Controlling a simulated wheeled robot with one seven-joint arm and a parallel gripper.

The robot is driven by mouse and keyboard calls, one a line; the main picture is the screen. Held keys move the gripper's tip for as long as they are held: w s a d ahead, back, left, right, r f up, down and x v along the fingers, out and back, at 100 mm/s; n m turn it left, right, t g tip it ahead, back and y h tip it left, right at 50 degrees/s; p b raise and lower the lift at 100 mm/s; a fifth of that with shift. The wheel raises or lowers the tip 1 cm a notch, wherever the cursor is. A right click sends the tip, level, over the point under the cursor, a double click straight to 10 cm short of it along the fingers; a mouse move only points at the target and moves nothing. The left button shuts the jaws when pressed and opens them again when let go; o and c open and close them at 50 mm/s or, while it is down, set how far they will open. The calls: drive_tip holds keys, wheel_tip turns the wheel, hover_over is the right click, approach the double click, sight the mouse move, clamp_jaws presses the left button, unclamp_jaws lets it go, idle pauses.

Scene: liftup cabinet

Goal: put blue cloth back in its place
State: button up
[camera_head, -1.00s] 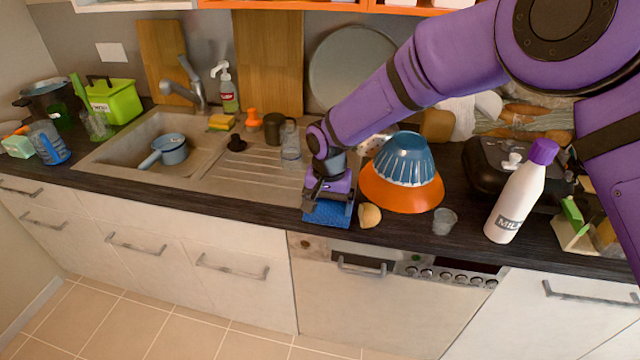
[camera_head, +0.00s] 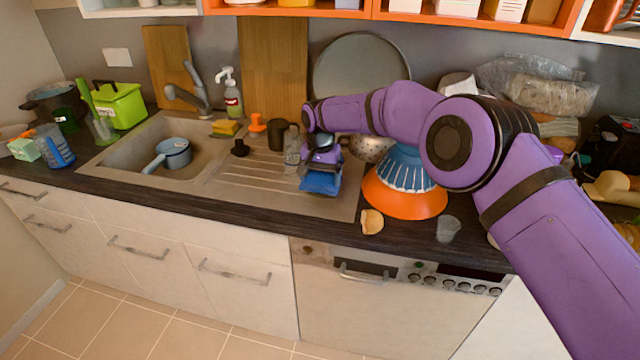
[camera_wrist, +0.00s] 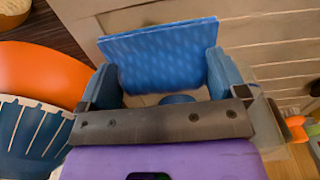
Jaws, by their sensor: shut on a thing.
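The blue cloth (camera_head: 320,182) is held by my gripper (camera_head: 322,165) over the right part of the sink's drainboard. In the wrist view the blue cloth (camera_wrist: 165,58) is a flat, patterned piece between the two blue fingers of my gripper (camera_wrist: 168,75), which are shut on it. Whether its lower edge touches the drainboard cannot be told. The metal sink (camera_head: 120,158) has its basin to the left of the cloth. A yellow sponge (camera_head: 225,128) lies at the sink's back edge.
A blue bowl (camera_head: 404,168) on an upturned orange bowl (camera_head: 400,200) stands just right of my gripper. A clear bottle (camera_head: 291,150) stands close on its left. A blue pan (camera_head: 173,152) sits in the basin. The drainboard's ribbed middle (camera_head: 245,178) is clear.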

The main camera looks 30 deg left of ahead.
sight(320, 184)
drive_tip(key=shift+w+a, duration=0.25)
drive_tip(key=shift+w, duration=0.05)
drive_tip(key=shift+f, duration=1.8)
drive_tip(key=shift+f, duration=0.15)
drive_tip(key=o, duration=1)
drive_tip(key=shift+o, duration=0.2)
wheel_tip(320, 184, up, 12)
drive_tip(key=shift+r, duration=0.2)
